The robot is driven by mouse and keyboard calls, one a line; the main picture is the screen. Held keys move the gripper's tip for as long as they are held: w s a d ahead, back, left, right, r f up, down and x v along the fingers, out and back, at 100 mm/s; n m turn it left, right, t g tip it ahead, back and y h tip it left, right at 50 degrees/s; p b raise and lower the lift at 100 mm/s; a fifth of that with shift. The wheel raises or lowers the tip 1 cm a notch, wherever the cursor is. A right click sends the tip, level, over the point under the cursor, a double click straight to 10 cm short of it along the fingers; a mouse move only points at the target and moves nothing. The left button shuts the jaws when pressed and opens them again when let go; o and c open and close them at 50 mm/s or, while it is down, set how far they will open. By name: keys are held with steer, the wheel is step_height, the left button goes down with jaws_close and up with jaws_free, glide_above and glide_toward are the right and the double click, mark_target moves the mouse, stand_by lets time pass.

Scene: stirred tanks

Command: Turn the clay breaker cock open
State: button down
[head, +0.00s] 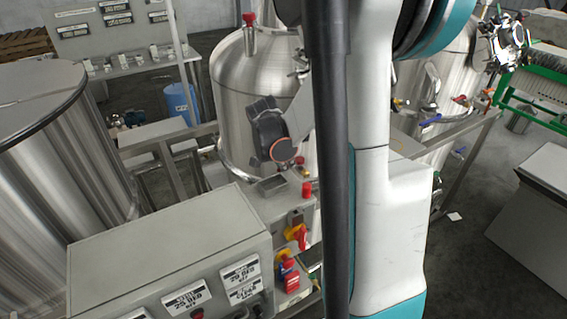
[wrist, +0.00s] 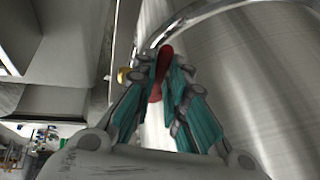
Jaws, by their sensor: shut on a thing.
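In the wrist view, my gripper (wrist: 167,84) has its teal fingers closed on a red-brown lever handle (wrist: 162,62), which I take for the handle of the clay breaker cock. Part of the handle shows between the fingers. A small brass-coloured part (wrist: 124,75) sits just left of the fingertips. The rest of the cock is hidden by the fingers. In the head view my arm covers the middle, and neither the fingertips nor this handle can be made out.
A steel tank (head: 235,90) stands behind my arm, and its curved wall (wrist: 245,85) is close on the right in the wrist view. A grey control box (head: 170,240) is in front, with red-yellow switches (head: 297,235) beside it. A blue lever (head: 430,121) is farther right.

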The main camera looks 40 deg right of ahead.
steer(key=shift+s+n+t, duration=0.3)
steer(key=shift+s+n, duration=0.25)
steer(key=shift+n, duration=0.45)
steer(key=c, duration=1.6)
jaws_free()
